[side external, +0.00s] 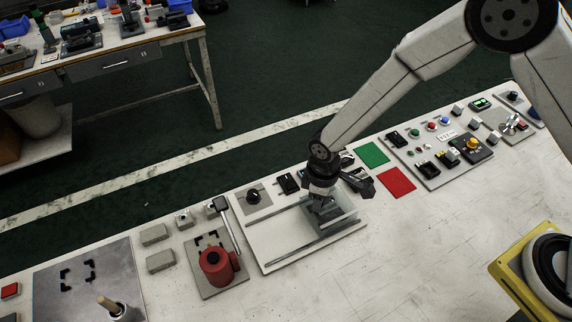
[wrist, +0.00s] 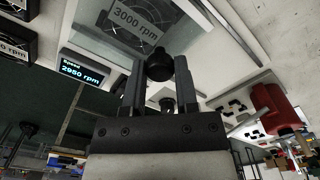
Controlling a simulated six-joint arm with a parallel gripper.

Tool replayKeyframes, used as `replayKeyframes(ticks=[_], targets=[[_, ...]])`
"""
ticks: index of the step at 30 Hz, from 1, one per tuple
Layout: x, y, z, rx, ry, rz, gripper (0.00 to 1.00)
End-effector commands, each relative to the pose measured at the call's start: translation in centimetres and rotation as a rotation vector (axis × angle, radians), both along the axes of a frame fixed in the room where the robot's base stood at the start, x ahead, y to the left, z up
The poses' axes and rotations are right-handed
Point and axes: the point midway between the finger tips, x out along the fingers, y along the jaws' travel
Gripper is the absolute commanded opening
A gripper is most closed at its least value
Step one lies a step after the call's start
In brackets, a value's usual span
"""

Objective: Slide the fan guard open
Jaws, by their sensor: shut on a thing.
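The fan guard is a clear sliding cover (side external: 345,220) at the right end of a white panel (side external: 265,238) with two rails. In the wrist view the guard (wrist: 190,40) is see-through, with a fan grille and a "3000 rpm" label showing at the top. My gripper (side external: 322,203) is at the guard, pointing down. In the wrist view my gripper (wrist: 160,75) has its two fingers on either side of a round black knob (wrist: 159,67), shut on it. The contact is partly hidden by the gripper in the side view.
A speed display (wrist: 85,71) reads 2950 rpm. A black dial (side external: 253,196) sits behind the rails. A red cylinder (side external: 215,266) with an upright lever stands left of the panel. Green (side external: 372,154) and red (side external: 397,183) squares lie to the right. The panel's left part is bare.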

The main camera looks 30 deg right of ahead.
Motion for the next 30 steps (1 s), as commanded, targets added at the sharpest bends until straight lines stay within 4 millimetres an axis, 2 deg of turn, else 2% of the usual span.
replayKeyframes(ticks=[23, 26, 30], targets=[[0.0, 0.0, 0.1, 0.0, 0.0, 0.0, 0.0], [0.0, 0.5, 0.1, 0.001, -0.001, 0.002, 0.0], [0.1, 2.3, 0.1, 0.001, -0.001, 0.005, 0.0]])
